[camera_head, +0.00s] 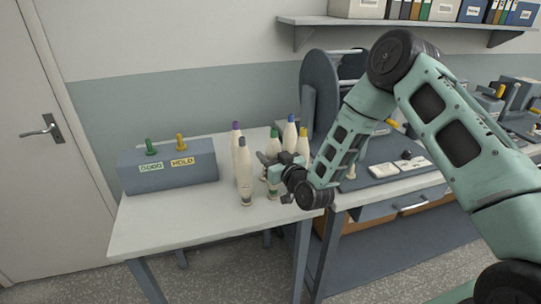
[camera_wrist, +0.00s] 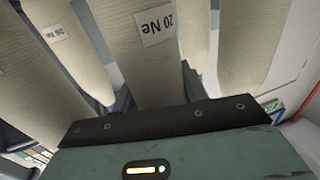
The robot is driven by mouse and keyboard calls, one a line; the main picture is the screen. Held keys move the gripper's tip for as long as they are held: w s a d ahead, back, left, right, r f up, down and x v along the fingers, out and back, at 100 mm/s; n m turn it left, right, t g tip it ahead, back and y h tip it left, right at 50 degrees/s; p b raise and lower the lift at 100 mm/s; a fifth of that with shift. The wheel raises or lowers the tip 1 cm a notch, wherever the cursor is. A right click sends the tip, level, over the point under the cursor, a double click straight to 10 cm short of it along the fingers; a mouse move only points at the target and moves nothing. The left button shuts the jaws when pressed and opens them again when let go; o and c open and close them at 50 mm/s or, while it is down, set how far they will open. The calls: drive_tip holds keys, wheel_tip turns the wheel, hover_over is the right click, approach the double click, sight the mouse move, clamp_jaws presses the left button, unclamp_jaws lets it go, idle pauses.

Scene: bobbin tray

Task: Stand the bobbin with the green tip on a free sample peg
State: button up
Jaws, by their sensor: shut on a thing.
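In the head view, the bobbin with the green tip (camera_head: 273,147) stands upright among other bobbins. My gripper (camera_head: 272,170) is around its body and hides its middle; its lower end shows below the jaws. In the wrist view, a cream bobbin (camera_wrist: 150,60) labelled "20 Ne" is between the dark fingers, its tip out of sight. Whether its base touches the table is unclear. I cannot clearly pick out a free sample peg; a grey-blue box (camera_head: 168,175) labelled GOOD and HOLD carries a green peg-like part (camera_head: 151,147) and a yellow one (camera_head: 180,142).
The table's (camera_head: 165,220) front left is clear.

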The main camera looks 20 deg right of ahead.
drive_tip(key=shift+f+b, duration=0.45)
drive_tip(key=shift+f, duration=0.1)
drive_tip(key=o, duration=1.1)
drive_tip(key=b+v, duration=0.1)
drive_tip(key=v, duration=1.6)
drive_tip(key=shift+s+b, duration=0.2)
drive_tip(key=shift+b, duration=0.15)
